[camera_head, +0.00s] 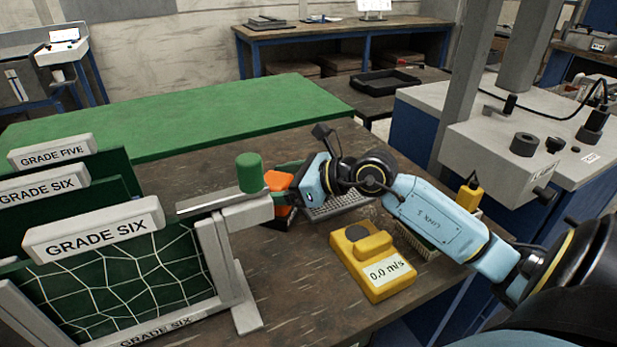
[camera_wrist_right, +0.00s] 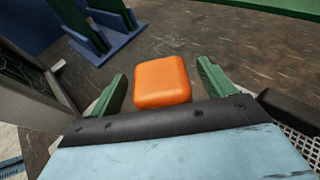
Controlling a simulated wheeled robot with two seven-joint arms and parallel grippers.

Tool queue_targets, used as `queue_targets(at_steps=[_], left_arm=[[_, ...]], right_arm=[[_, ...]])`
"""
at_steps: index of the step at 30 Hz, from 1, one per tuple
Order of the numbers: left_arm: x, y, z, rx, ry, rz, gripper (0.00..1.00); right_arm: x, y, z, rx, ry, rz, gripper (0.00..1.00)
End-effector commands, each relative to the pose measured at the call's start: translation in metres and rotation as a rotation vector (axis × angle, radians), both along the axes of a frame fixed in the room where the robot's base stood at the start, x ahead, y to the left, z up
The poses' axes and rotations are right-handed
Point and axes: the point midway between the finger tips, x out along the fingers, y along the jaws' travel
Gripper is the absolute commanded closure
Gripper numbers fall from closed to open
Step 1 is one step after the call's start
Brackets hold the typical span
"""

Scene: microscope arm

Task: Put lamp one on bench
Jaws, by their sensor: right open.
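No thing in view is marked as lamp one, and I cannot tell which one it is. An orange block (camera_wrist_right: 162,82) with rounded edges sits between the two green fingers of my right gripper (camera_wrist_right: 161,77). The fingers are spread, with a gap at each side of it. In the head view the orange block (camera_head: 279,183) shows partly at the tip of my right gripper (camera_head: 288,186), beside the rack's light bar. The dark wooden bench (camera_head: 290,295) lies below. My left gripper is not in view.
A rack with GRADE SIX (camera_head: 95,229) panels stands at left, with a green cylinder (camera_head: 250,173) at its bar. A yellow meter (camera_head: 372,260) reading 0.0 m/s lies on the bench beneath my arm. A green mat (camera_head: 190,118) lies behind. Bare bench shows in front.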

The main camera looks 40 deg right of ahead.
Motion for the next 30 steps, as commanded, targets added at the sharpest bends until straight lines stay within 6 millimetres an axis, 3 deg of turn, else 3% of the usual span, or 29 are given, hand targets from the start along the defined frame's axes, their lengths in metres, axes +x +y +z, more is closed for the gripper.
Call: queue_targets(at_steps=[18,30], left_arm=[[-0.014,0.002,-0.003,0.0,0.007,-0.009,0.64],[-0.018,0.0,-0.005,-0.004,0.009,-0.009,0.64]], right_arm=[[-0.077,-0.047,0.032,-0.002,0.003,0.0,0.18],[-0.093,-0.057,0.039,-0.002,0.001,0.001,0.18]])
